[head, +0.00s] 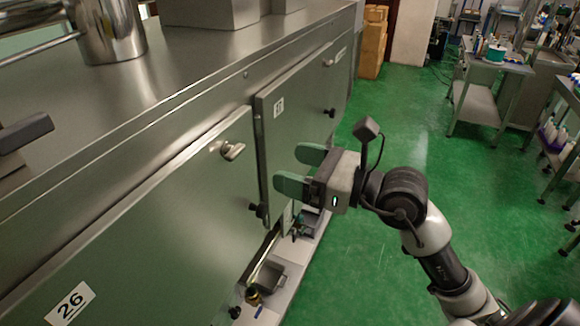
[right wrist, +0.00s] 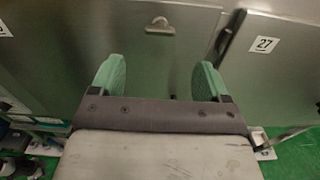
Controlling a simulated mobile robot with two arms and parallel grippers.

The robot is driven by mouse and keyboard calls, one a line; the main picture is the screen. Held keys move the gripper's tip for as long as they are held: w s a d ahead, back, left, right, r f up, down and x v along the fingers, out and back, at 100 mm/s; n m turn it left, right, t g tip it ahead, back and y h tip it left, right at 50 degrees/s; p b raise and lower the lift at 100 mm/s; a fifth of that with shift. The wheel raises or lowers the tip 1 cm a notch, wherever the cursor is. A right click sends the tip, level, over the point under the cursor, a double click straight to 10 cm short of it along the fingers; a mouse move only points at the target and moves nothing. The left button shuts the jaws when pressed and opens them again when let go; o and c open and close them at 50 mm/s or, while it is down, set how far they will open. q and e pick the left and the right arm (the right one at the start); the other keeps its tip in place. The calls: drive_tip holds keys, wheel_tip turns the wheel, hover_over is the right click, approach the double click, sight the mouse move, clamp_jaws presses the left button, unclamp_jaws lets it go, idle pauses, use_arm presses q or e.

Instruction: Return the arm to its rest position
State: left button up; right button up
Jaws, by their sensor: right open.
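My right gripper (head: 300,168) reaches in from the right in the head view. Its two green fingers are spread apart with nothing between them. It is in front of the metal machine's side doors, near the seam between the door labelled 26 (head: 150,225) and the door labelled 27 (head: 292,128). In the right wrist view the open gripper (right wrist: 159,78) faces the grey doors, below a small latch (right wrist: 160,27). I see no contact with the doors, but the exact gap is hard to tell. My left gripper is not in view.
A low ledge (head: 300,262) with small fittings and a grey tray-like part (head: 282,276) runs below the doors. A metal cylinder (head: 108,30) stands on the machine top. The green floor (head: 375,245) to the right is open. Carts (head: 487,75) and boxes (head: 372,40) stand farther off.

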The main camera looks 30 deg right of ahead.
idle(0.3)
